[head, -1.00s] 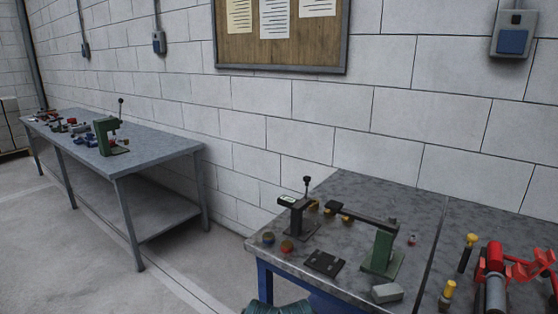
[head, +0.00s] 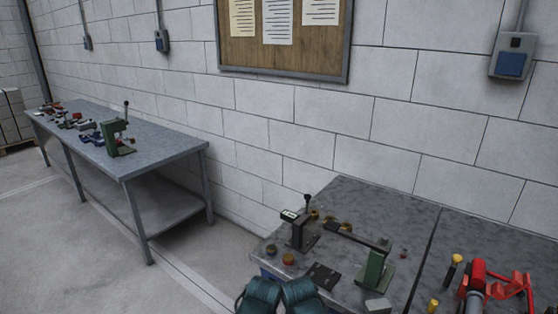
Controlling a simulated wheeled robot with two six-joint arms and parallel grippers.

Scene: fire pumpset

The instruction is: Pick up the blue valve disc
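I cannot pick out the blue valve disc for certain. Two small round parts lie at the left front of the near workbench (head: 375,205): one dark brownish part with a hint of blue (head: 271,249), and one orange-brown part (head: 288,259). Both are too small to read clearly. Small blue items (head: 92,137) also lie on the far workbench (head: 160,150), but their shape is unclear. Two dark teal rounded parts, seemingly of my own arms, show at the bottom edge just in front of the near bench. No gripper fingers are visible.
A black stand with a small display (head: 297,228), a green press-like fixture (head: 372,268), a dark plate (head: 322,276) and a grey block (head: 377,305) stand on the near bench. Red pipework (head: 490,285) is at right.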

